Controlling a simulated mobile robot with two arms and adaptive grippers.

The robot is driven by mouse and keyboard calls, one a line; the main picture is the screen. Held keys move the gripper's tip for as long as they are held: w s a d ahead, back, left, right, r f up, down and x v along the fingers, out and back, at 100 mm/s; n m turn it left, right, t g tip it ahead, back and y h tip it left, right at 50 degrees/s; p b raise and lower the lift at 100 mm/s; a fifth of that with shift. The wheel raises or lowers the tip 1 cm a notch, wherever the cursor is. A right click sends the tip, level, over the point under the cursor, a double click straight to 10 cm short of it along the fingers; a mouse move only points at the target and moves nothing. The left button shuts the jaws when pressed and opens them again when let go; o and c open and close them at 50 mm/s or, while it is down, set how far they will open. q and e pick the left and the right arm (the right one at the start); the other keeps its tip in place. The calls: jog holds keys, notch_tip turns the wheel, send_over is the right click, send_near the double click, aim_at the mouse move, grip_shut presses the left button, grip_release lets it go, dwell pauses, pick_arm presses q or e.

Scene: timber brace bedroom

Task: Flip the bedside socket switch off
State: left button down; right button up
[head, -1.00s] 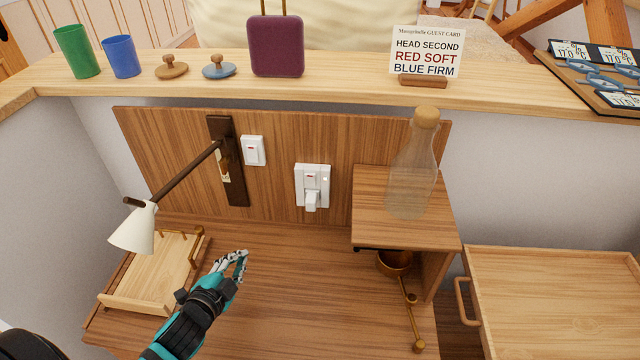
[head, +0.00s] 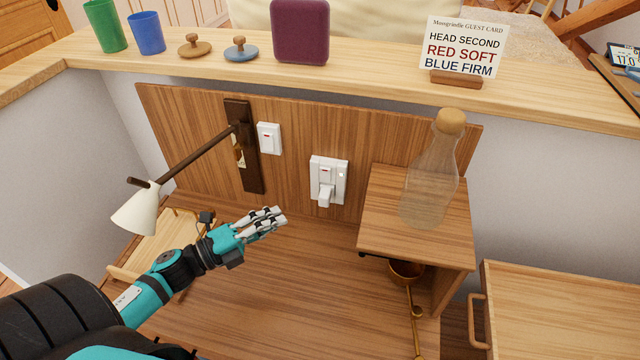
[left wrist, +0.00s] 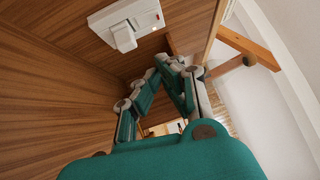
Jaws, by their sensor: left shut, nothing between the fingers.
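The bedside socket (head: 328,181) is a white plate on the wooden back panel, with a small red-marked switch (head: 326,172) and a white plug (head: 325,195) below it. The socket also shows at the top of the left wrist view (left wrist: 128,20), with the plug (left wrist: 123,38) hanging from it. My left gripper (head: 281,217) is shut and empty. It is in front of the panel, left of and slightly below the socket, apart from it. In the left wrist view its fingers (left wrist: 178,66) come together at the tips. My right gripper is not in view.
A second white switch (head: 269,138) sits beside the wall lamp (head: 137,212), whose arm reaches out left of my gripper. A glass bottle (head: 430,175) stands on the raised shelf (head: 387,226) right of the socket. A wooden tray (head: 150,245) lies at left. The desktop middle is clear.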

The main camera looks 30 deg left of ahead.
aim_at(325, 175)
pick_arm(q)
jog(key=w+a+p+x, duration=0.1)
jog(key=a+x, duration=0.1)
jog(key=x, duration=1)
jog(key=shift+w+r+p, duration=0.15)
jog(key=shift+w+p, duration=0.2)
jog(key=shift+w, duration=0.25)
jog(key=shift+w+a+r+p, duration=0.15)
jog(key=shift+r+p, duration=0.25)
jog(key=shift+p, duration=0.5)
jog(key=shift+w+f+n, duration=0.1)
jog(key=shift+f+n, duration=0.1)
jog(key=shift+n, duration=0.1)
jog(key=shift+f, duration=0.1)
